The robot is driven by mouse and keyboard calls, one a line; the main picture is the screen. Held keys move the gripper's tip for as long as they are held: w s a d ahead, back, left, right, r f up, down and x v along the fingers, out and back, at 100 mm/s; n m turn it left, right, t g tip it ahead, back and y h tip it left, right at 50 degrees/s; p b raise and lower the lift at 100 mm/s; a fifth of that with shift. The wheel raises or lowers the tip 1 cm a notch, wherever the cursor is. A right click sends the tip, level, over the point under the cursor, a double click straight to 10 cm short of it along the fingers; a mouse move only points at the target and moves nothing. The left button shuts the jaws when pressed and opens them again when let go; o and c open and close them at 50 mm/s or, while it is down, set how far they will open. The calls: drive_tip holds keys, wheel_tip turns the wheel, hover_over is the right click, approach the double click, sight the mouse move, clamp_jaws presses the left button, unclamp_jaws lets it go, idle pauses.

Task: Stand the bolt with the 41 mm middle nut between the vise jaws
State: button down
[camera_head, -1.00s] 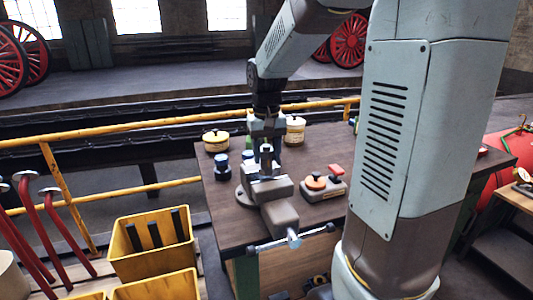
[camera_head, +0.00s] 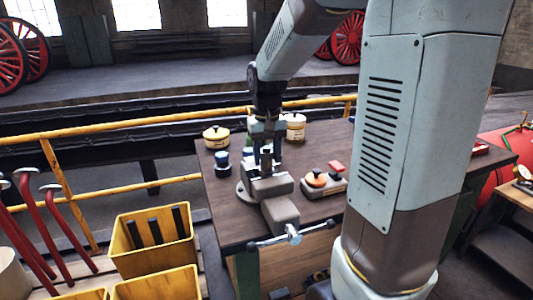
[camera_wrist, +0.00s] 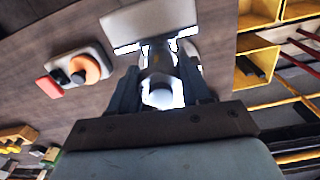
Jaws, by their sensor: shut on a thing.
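The grey vise (camera_head: 281,211) is mounted on the workbench, and its handle sticks out at the front. My gripper (camera_head: 267,160) points down over the vise jaws and is shut on the bolt (camera_head: 266,152), a small upright metal piece between the fingers. In the wrist view the bolt (camera_wrist: 160,95) shows end-on as a bright round shape between my gripper's fingers (camera_wrist: 160,85), close to the vise (camera_wrist: 150,22) with its bright jaw edges. I cannot tell whether the bolt's lower end touches the vise, or read its nut size.
Yellow bins (camera_head: 152,262) and red levers (camera_head: 35,228) are at the left.

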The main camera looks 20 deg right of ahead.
drive_tip(key=shift+f, duration=1.3)
idle(0.4)
drive_tip(key=shift+c, duration=2.2)
unclamp_jaws()
drive_tip(key=shift+r, duration=3.95)
drive_tip(key=s+r+t, duration=0.2)
drive_tip(key=s, duration=0.7)
drive_tip(key=s+r+n+t, duration=0.1)
drive_tip(key=s+r+t, duration=0.1)
drive_tip(key=s, duration=0.8)
drive_tip(key=shift+r+t, duration=0.4)
drive_tip(key=shift+t, duration=0.4)
